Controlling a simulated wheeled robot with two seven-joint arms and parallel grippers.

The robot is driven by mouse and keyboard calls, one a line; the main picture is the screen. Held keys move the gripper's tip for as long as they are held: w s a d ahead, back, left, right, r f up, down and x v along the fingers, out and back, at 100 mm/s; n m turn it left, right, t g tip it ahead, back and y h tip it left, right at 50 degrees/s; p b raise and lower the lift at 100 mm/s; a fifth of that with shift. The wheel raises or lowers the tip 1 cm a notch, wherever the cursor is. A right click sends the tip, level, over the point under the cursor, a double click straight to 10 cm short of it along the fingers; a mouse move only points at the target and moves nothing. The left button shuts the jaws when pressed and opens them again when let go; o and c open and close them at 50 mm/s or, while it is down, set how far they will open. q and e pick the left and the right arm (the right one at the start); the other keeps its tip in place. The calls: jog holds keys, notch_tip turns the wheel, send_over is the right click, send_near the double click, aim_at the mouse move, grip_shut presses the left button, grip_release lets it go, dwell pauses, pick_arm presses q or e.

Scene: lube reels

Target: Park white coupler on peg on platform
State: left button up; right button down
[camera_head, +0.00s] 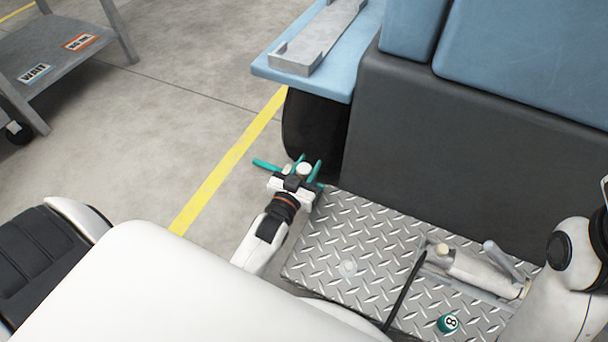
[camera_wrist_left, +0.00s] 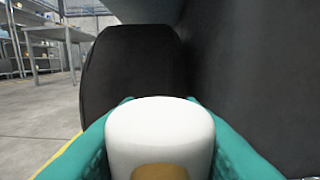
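My left gripper (camera_head: 301,172), with teal fingers, is beside the far left corner of the diamond-plate platform (camera_head: 330,235). The white coupler (camera_head: 305,169) sits between its fingers. In the left wrist view the white coupler (camera_wrist_left: 160,130) fills the space between the teal fingers (camera_wrist_left: 160,140), with a tan part at its lower end. The gripper appears shut on it. A small pale round thing (camera_head: 347,267) on the platform may be the peg; its height is unclear. My right gripper is out of view; only part of the right arm shows.
A dark machine body (camera_head: 430,140) and blue ledge (camera_head: 345,75) stand behind. The platform's left half is mostly clear.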

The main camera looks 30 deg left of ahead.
pick_arm(q)
jog(key=shift+c, duration=0.8)
jog(key=shift+r, duration=0.2)
